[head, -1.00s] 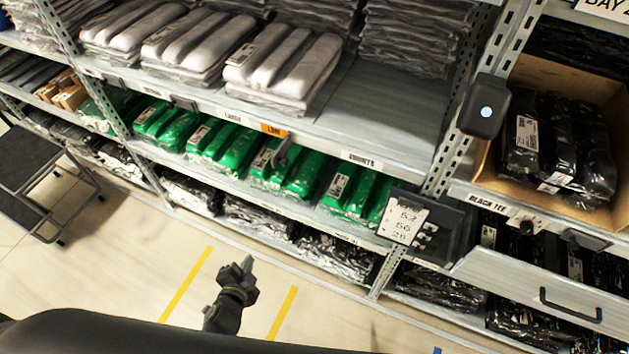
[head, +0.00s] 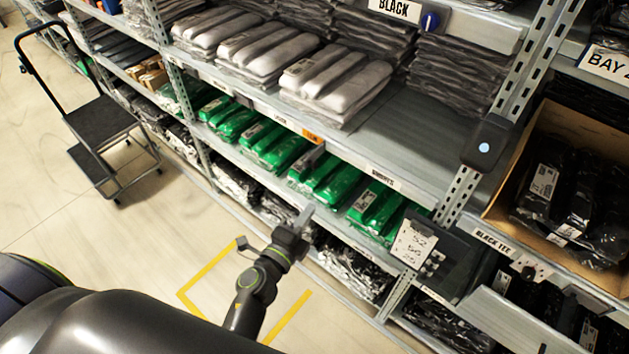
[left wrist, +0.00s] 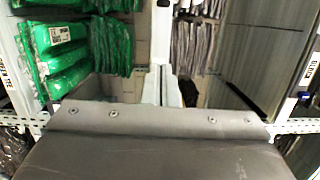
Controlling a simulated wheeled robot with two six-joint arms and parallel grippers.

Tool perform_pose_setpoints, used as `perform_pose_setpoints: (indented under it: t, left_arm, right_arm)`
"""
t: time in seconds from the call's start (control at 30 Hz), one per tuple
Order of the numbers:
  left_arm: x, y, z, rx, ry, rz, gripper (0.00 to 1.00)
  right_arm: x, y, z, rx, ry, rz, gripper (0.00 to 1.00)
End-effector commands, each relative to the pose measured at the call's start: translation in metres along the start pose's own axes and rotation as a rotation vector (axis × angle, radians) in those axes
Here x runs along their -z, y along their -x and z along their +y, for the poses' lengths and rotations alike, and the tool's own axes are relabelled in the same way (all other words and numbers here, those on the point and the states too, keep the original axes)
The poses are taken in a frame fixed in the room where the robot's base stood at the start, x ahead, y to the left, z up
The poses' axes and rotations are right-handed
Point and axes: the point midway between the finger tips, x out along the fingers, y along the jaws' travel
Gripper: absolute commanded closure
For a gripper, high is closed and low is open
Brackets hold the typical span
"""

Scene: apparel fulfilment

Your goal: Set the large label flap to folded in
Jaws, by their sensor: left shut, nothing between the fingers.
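The size labels run along the front edge of the middle shelf. The large label (head: 281,121) is small and hard to read here. An orange tag (head: 312,136) is beside it on its right, with a grey flap-like piece (head: 306,158) just below, over the green packs. I cannot tell for sure how the flap is set. My left gripper (head: 306,213) is shut and empty, in front of the lower shelf, below the label and apart from it. In the left wrist view its fingers (left wrist: 161,88) point toward the shelf edge. My right gripper is not in view.
Green packs (head: 325,179) fill the shelf below the labels, and grey packs (head: 335,82) lie above.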

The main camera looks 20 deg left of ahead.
Motion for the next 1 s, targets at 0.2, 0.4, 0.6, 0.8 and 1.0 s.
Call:
perform_pose_setpoints:
  t: [0.2, 0.4, 0.6, 0.8, 1.0]
  left_arm:
    - [0.000, -0.020, -0.001, 0.002, 0.000, 0.001, 1.00]
    - [0.000, -0.056, -0.001, 0.002, 0.000, 0.002, 1.00]
    - [0.000, -0.093, 0.001, 0.002, 0.001, 0.002, 1.00]
    - [-0.022, -0.105, 0.000, -0.001, -0.003, 0.000, 1.00]
    - [-0.037, -0.109, 0.001, -0.001, 0.000, 0.000, 1.00]
  right_arm:
    - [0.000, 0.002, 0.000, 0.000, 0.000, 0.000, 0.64]
    - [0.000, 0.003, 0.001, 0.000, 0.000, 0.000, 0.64]
    - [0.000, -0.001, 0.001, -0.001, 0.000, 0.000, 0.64]
    - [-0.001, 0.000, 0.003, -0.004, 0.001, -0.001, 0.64]
    - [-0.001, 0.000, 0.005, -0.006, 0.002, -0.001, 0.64]
